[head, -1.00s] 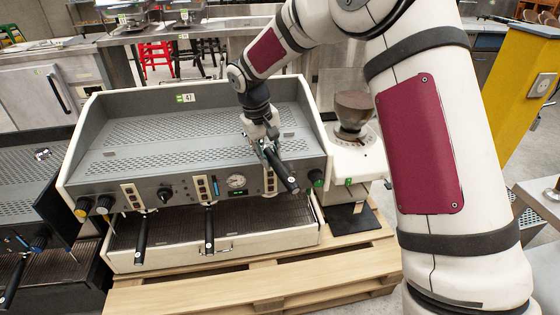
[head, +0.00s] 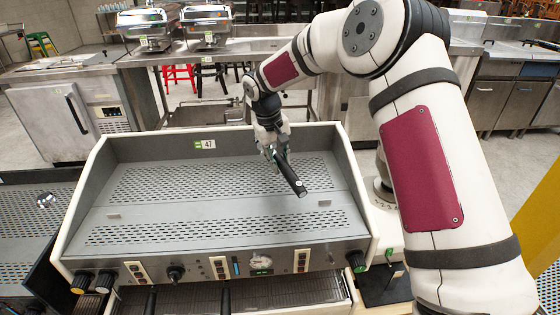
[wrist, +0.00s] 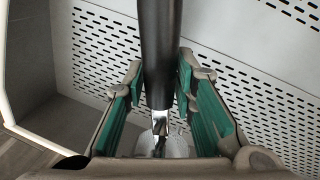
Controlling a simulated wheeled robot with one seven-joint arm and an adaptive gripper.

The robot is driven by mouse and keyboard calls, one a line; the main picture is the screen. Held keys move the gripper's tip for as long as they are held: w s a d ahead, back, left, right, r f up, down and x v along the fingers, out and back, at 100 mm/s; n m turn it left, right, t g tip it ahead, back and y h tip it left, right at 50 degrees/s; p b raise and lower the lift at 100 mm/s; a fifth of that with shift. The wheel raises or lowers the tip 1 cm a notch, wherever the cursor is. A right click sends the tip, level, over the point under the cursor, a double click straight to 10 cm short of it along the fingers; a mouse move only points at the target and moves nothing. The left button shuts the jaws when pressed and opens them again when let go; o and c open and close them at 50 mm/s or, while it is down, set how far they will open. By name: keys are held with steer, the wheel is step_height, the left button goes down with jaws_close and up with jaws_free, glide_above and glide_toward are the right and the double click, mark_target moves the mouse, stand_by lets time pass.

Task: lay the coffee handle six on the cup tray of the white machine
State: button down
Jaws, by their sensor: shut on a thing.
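The coffee handle (head: 289,174) has a black grip and is in my gripper (head: 273,149), above the right part of the white machine's top. In the wrist view the black handle (wrist: 160,50) runs between the green-padded fingers of my gripper (wrist: 158,95), with its metal end toward the palm. My gripper is shut on it. The white machine (head: 88,197) has pale side panels and a tag reading 47. Its cup tray (head: 190,205) is the grey perforated top, bare of objects. The handle appears held above the tray, tilted; the exact gap cannot be told.
The tray has a raised back wall and side walls (head: 350,180). A dark machine (head: 25,235) stands at the left. A grinder (head: 382,192) is partly hidden behind my arm at the right.

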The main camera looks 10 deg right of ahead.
mark_target(281, 191)
steer(key=shift+w+f, duration=0.1)
steer(key=shift+w, duration=0.2)
steer(key=shift+w+f+b, duration=0.1)
steer(key=shift+f+b, duration=0.2)
steer(key=shift+f, duration=0.45)
steer(key=shift+f+b, duration=1.45)
steer(key=shift+f, duration=2.05)
steer(key=c, duration=1.2)
jaws_free()
steer(key=shift+c, duration=0.2)
